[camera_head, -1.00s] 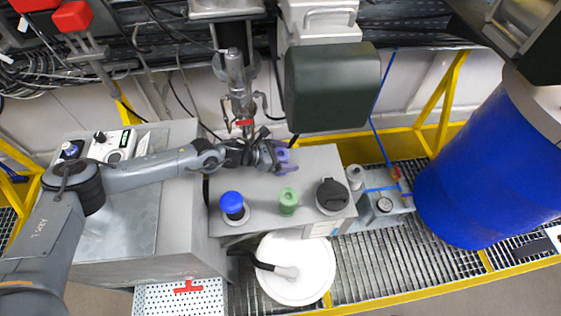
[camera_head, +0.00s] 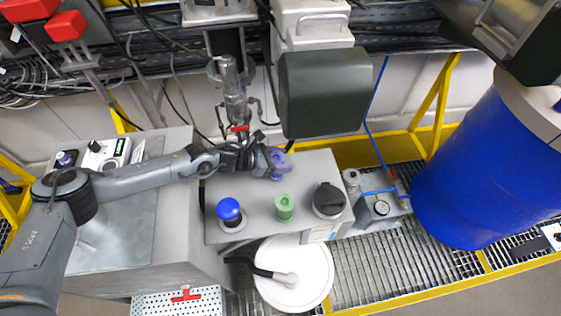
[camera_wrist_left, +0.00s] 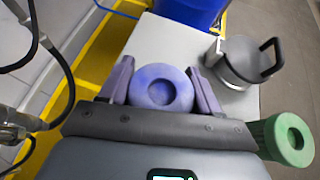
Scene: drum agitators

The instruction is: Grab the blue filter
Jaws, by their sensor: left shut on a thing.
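The blue filter (camera_head: 279,161) is a short round blue-violet piece with a hollow in its top. It stands at the back of the grey box top in the head view. The left wrist view shows it from above (camera_wrist_left: 161,87). My left gripper (camera_head: 276,162) reaches in from the left and is shut on it. In the wrist view one violet-grey finger lies on each side of the filter. The filter's lower part is hidden. My right gripper is not in view.
A green filter (camera_head: 284,207) stands in front of my gripper. A blue-topped knob (camera_head: 229,211) and a black-handled cap (camera_head: 328,200) are on the same box top (camera_head: 262,225). A dark green housing (camera_head: 325,92) overhangs behind. A large blue drum (camera_head: 475,170) stands right.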

